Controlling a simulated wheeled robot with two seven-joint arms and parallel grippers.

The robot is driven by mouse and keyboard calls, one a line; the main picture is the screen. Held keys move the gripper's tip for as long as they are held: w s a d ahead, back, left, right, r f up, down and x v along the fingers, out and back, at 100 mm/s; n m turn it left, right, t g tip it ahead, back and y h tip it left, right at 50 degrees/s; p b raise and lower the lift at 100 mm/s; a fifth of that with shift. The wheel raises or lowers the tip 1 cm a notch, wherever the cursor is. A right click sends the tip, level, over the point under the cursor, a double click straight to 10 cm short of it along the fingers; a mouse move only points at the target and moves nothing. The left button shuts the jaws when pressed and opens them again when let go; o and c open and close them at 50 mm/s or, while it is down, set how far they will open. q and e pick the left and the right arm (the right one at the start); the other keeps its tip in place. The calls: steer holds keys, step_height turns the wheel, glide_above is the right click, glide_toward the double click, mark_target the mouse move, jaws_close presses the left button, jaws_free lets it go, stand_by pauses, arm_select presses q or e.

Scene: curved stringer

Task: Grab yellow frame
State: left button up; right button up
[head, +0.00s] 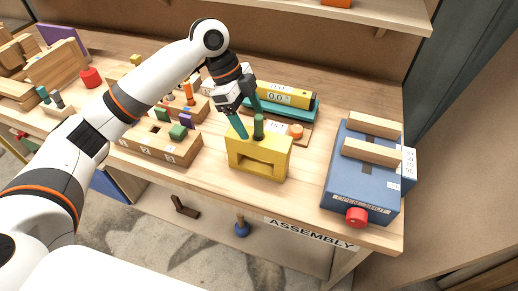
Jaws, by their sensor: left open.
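The yellow frame (246,154) is a block-like piece with a slot-shaped opening in its front face. It stands upright on the wooden workbench (222,186), a little right of the middle. My left gripper (248,126) comes down from above at its top edge. One green finger is on the near left and the other is at the top right, with a gap between them. The gripper is open; whether the fingers touch the frame is not clear. My right gripper is not in view.
A blue box (340,182) with wooden bars and a red knob (356,217) stands at right. A yellow level-like piece (290,96) on a teal base is behind the frame. A wooden block holder (150,146) is at left, beneath my arm. Bare bench lies in front of the frame.

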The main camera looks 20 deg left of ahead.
mark_target(253, 137)
arm_select(q)
steer(key=x, duration=0.2)
steer(key=p+x, duration=0.1)
steer(key=shift+s+f, duration=0.2)
steer(key=shift+f, duration=0.15)
steer(key=shift+w+d+f, duration=0.1)
steer(key=shift+d+f, duration=0.15)
steer(key=shift+f, duration=0.3)
steer(key=shift+r, duration=0.1)
jaws_close()
